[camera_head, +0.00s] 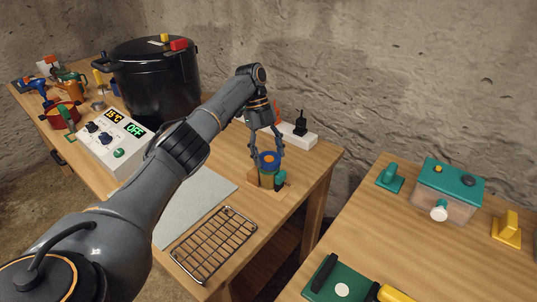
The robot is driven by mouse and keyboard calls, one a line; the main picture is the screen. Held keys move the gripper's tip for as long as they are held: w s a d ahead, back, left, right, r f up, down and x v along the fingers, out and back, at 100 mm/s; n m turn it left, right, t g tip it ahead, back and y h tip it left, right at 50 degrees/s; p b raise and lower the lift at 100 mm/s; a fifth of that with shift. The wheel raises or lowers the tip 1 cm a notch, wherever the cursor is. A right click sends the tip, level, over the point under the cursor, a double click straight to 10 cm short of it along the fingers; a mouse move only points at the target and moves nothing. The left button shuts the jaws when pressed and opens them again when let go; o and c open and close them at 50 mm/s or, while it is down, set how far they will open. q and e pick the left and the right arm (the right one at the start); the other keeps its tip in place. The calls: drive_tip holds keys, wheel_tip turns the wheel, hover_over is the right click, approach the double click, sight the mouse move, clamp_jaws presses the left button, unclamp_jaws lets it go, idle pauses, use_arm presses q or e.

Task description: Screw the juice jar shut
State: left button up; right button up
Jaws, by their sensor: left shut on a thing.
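A small jar (267,179) stands in a wooden holder with a green clamp part (281,180), near the right end of the left bench. I take it for the juice jar; its contents are too small to make out. A blue screw ring (260,157) with an orange centre is on top of it. My left gripper (267,152) points down from above, its two fingers shut on the blue ring from both sides. Whether the ring sits level on the thread is too small to tell. My right gripper is not in view.
A wire rack (214,244) and a grey mat (199,201) lie in front of the jar. A power strip (308,137) is behind it. A black pot (153,82) and a control box (112,141) stand left. A gap separates the right table (380,225).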

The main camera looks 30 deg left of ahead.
use_arm(q)
drive_tip(key=m+b, duration=0.3)
drive_tip(key=shift+w+d+f+g+y, duration=0.1)
drive_tip(key=shift+f+g+y, duration=0.2)
drive_tip(key=shift+g, duration=0.1)
drive_tip(key=shift+r+m+g+b, duration=0.3)
drive_tip(key=shift+m+b, duration=0.2)
drive_tip(key=shift+m, duration=0.2)
drive_tip(key=o, duration=1.4)
